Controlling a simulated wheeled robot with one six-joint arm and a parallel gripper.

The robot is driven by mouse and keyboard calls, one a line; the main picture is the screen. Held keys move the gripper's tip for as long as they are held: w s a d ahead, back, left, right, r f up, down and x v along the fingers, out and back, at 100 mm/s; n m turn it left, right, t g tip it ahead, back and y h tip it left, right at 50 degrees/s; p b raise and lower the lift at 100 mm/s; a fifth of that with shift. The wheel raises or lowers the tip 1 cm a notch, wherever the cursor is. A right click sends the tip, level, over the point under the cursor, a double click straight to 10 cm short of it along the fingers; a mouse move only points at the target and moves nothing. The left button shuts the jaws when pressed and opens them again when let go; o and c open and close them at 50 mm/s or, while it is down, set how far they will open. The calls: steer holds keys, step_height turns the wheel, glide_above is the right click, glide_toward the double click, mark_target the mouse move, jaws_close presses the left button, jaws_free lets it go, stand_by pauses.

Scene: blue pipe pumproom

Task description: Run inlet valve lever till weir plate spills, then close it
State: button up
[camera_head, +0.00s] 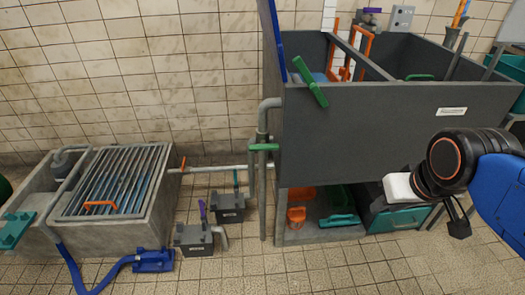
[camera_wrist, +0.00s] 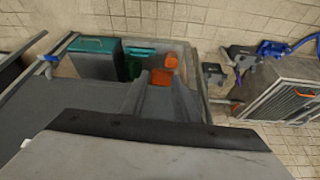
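No label that I can read marks the inlet valve lever. A green lever (camera_head: 263,147) lies across the grey vertical pipe left of the dark grey tank (camera_head: 400,135). A second, tilted green handle (camera_head: 310,80) is at the tank's left rim. A grey divider (camera_head: 358,55) crosses inside the tank; whether it is the weir plate, and the water level there, I cannot tell. My arm is at the right in the head view, apart from both green levers. My gripper (camera_wrist: 163,88) shows in the wrist view with its grey fingers apart and nothing seen between them.
A concrete basin with a grating (camera_head: 115,180) stands at the left, with a blue hose on the floor before it. Two small grey boxes with levers (camera_head: 195,238) stand between basin and tank. An orange bucket (camera_head: 296,218) and a teal box (camera_head: 397,218) sit under the tank.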

mark_target(261, 150)
steer(key=w+a+f+n+g+h, duration=0.15)
steer(key=w+a+n+h, duration=0.45)
steer(key=n, duration=0.7)
steer(key=w+a+f+n+g+h, duration=0.1)
steer(key=w+a+f+n+h, duration=0.2)
steer(key=w+n, duration=0.7)
steer(key=a+f+n+t+h, duration=0.15)
steer(key=a+n+t, duration=0.45)
steer(key=a+n, duration=0.75)
steer(key=a+f+n+t+h, duration=0.15)
steer(key=a+n+t, duration=0.55)
steer(key=a, duration=1.1)
steer(key=w+d, duration=0.3)
steer(key=w, duration=0.1)
steer(key=w+d+n+g, duration=0.1)
steer(key=w+d, duration=0.3)
steer(key=w, duration=0.1)
steer(key=w+d+n, duration=0.1)
steer(key=w+d, duration=0.3)
steer(key=shift+w+d+f+g, duration=0.25)
steer(key=shift+w+f+g, duration=0.1)
jaws_close()
